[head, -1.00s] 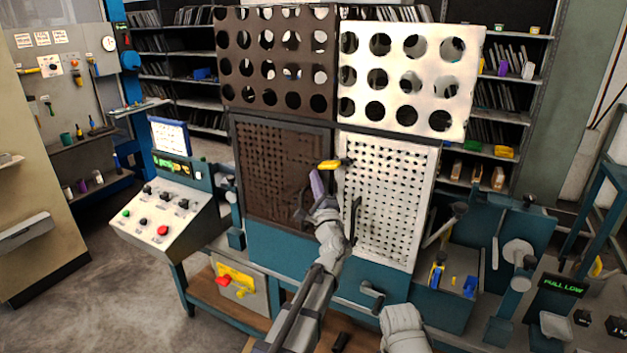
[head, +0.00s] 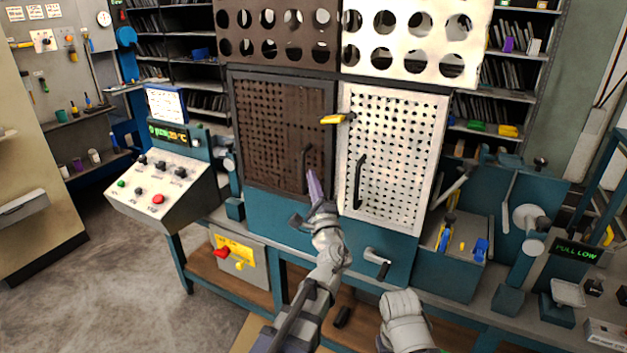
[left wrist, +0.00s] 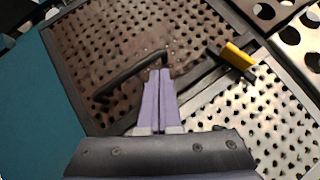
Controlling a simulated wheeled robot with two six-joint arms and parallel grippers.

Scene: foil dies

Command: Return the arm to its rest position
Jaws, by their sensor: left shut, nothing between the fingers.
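My left gripper (head: 315,187) is in front of the lower edge of the two perforated doors, its purple fingers pointing up. In the left wrist view its fingers (left wrist: 160,98) are pressed together with nothing between them. The brown perforated door (head: 270,130) and the white perforated door (head: 405,140) are both closed. A yellow-handled latch (head: 333,119) lies across the seam between them, above the gripper. It also shows in the left wrist view (left wrist: 237,56). Part of my right arm shows at the bottom of the head view, but its gripper is out of view.
A sloped control panel (head: 160,195) with buttons and a red knob stands at left. A dark door handle (head: 306,168) is close to the left gripper. A crank handle (head: 377,262) sticks out below the white door. Blue machinery (head: 505,230) stands at right.

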